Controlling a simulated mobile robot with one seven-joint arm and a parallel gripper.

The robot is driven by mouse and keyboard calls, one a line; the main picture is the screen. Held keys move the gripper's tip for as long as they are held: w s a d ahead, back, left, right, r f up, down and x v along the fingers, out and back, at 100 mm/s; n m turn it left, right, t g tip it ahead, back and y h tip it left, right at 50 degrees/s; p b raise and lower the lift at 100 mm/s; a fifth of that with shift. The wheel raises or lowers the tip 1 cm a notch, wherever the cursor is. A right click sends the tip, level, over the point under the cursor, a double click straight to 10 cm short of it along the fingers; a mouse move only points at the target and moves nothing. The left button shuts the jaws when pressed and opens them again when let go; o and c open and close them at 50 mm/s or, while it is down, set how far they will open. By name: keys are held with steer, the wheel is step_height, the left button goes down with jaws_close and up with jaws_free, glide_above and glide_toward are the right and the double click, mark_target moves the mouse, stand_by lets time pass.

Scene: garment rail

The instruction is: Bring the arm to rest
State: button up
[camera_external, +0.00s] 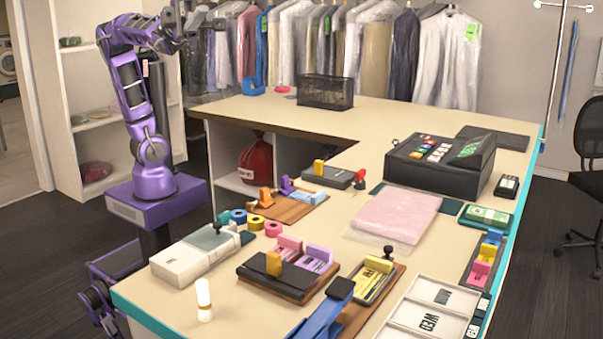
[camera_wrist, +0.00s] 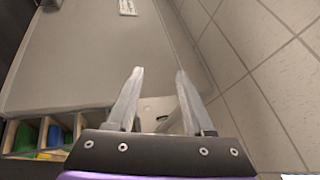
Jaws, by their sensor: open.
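My purple arm stands at the left in the external view, its upper links raised and bent over toward the right. My gripper (camera_external: 180,27) is high up, above and behind the counter's left end, in front of the hanging garments. In the wrist view my gripper (camera_wrist: 158,95) shows two grey fingers spread apart with nothing between them. It touches nothing that I can see.
The L-shaped counter (camera_external: 285,118) holds a wire basket (camera_external: 326,92), a black cash register (camera_external: 440,163), a folded pink cloth (camera_external: 396,214) and several card trays. Garments in plastic (camera_external: 378,50) hang behind. White shelves (camera_external: 95,120) stand behind my arm. An office chair (camera_external: 588,150) is at right.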

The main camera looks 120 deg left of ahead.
steer(key=s+a+f+n+g+y, duration=0.1)
steer(key=a+f+n+y, duration=0.45)
steer(key=f, duration=0.35)
steer(key=s+a+f+n+g+y+p, duration=0.2)
steer(key=s+a+f+n+g+y, duration=0.35)
steer(key=s+a+f+n, duration=0.55)
steer(key=s+a+f+n+g, duration=0.3)
steer(key=s+a+f, duration=0.1)
steer(key=s+f, duration=0.3)
steer(key=s+a+f+n+g+h, duration=0.1)
steer(key=s+a+f+n+g, duration=0.2)
steer(key=s+f, duration=0.4)
steer(key=s+a+g, duration=0.1)
steer(key=s+a, duration=0.1)
steer(key=s, duration=0.2)
steer(key=shift+s+a+f+n+p, duration=0.15)
steer(key=shift+s+a+n+p, duration=0.15)
steer(key=shift+n+p, duration=0.05)
